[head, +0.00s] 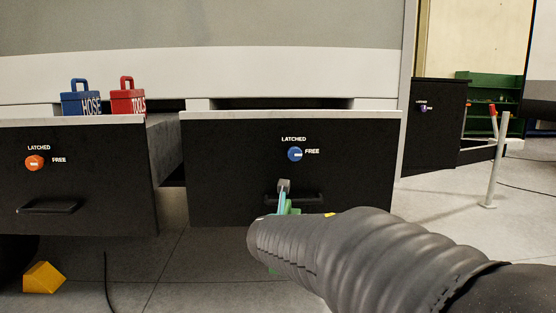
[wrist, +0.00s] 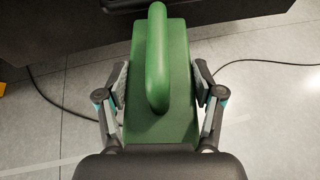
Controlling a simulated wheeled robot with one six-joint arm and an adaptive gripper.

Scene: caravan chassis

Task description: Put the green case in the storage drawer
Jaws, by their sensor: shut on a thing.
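My gripper (wrist: 160,88) is shut on the green case (wrist: 180,55), with one finger on each side of its body and the rounded handle facing the wrist camera. In the head view my gripper (head: 284,188) is in front of the middle drawer (head: 225,165), low near its handle. My arm hides most of the case there, and only slivers of green show. The middle drawer has a blue knob marked LATCHED and FREE, and a dark gap shows above and behind its front. I cannot tell which drawer is the storage drawer.
The left drawer (head: 105,165), with an orange knob, stands out and holds a blue HOSE case (head: 80,103) and a red TOOLS case (head: 127,102). A black unit with a purple knob (head: 432,135) is at right. A yellow block (head: 43,277) and cable (head: 107,275) lie on the floor.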

